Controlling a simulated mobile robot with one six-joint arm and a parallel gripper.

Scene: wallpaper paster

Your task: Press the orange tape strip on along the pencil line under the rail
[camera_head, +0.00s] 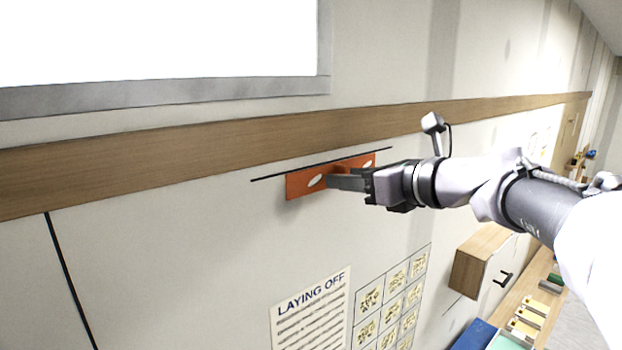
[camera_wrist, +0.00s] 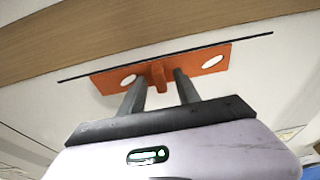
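The orange tape strip (camera_head: 300,184) lies against the wall, just under the thin dark pencil line (camera_head: 264,178), roughly parallel to it. It has a pale oval near each end and a raised tab in its middle; the strip also shows in the wrist view (camera_wrist: 214,60). The tab (camera_wrist: 157,74) stands between the fingers of my gripper (camera_wrist: 160,80), with a visible gap on each side, so the fingers are open around it. In the head view my gripper (camera_head: 346,180) reaches in from the right and hides part of the strip. The wooden rail (camera_head: 200,152) runs above the line.
A window with a grey frame (camera_head: 200,92) is above the rail. A "LAYING OFF" sheet (camera_head: 312,312) and a picture chart (camera_head: 392,300) hang below. A wooden cabinet (camera_head: 482,260) and a bench with blue and green items are at the lower right.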

